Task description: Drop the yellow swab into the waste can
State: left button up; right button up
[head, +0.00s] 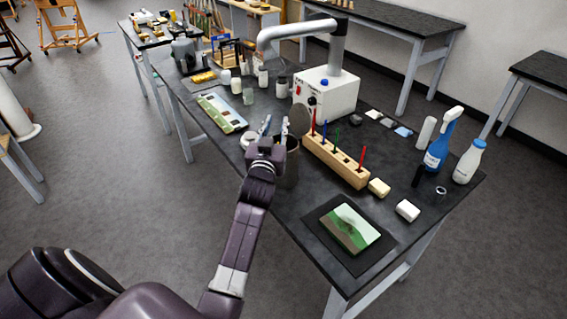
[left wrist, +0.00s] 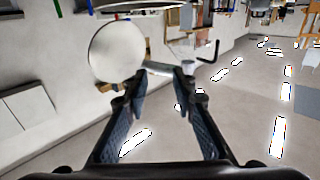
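My left gripper (head: 272,128) is at the near edge of the black table, in front of the dark waste can (head: 292,168). Its fingers are spread; in the left wrist view the fingertips (left wrist: 160,78) are apart, and I make out no swab between them. The can is partly hidden by the gripper; a round grey disc (head: 299,121), apparently its raised lid, stands above it. A wooden rack (head: 338,164) right of the can holds upright swabs with red, blue and green colours. I cannot make out the yellow swab. My right gripper is not in view.
A white box with a bent extractor arm (head: 325,92) stands behind the rack. A painted panel (head: 222,112) lies left, a landscape picture (head: 349,229) in front right. A blue spray bottle (head: 437,148) and white bottle (head: 468,162) stand at the right end.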

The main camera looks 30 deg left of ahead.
pick_arm(q)
jog(key=v, duration=0.8)
jog(key=shift+s, duration=0.2)
jog(key=shift+d, duration=0.1)
